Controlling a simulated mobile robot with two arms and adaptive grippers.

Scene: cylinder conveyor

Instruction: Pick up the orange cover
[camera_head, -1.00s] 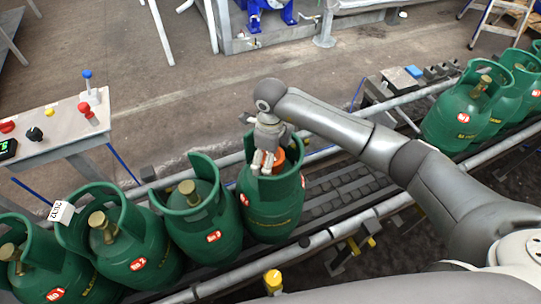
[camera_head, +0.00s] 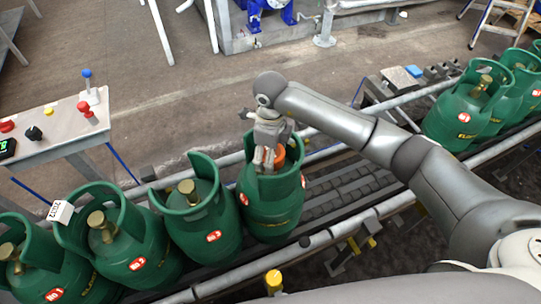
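The orange cover (camera_head: 291,154) sits inside the collar of the green gas cylinder (camera_head: 271,205) nearest the middle of the conveyor. It is partly hidden by my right gripper (camera_head: 265,160), which reaches down into the collar from above. The fingers are beside the cover on its left. Whether they touch it or close on it is too small to tell. My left gripper is not in the head view.
More green cylinders with bare brass valves stand in a row to the left (camera_head: 210,225), and others stand at the right (camera_head: 465,115). The conveyor (camera_head: 345,190) is empty between them. A control panel (camera_head: 50,130) with a joystick and buttons stands at the left.

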